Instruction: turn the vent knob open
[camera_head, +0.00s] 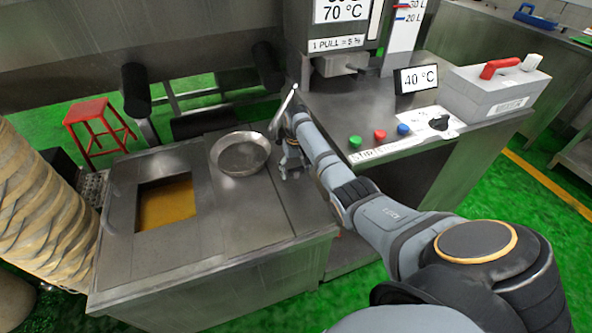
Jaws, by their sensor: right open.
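A black knob (439,121) sits on a white plate at the right end of the steel counter's control panel; its label is too small to read, so I cannot tell for sure that it is the vent knob. My right gripper (291,172) is open, pointing down over the steel worktop, just right of the round metal pan. It is well to the left of the knob and apart from it. Nothing shows between its fingers. My left gripper is not in view.
Green (355,141), red (380,135) and blue (403,129) buttons line the panel left of the knob. A grey case (497,90) with a red handle stands behind it. A shallow metal pan (241,154) and an opening with yellow contents (166,204) lie left of my gripper.

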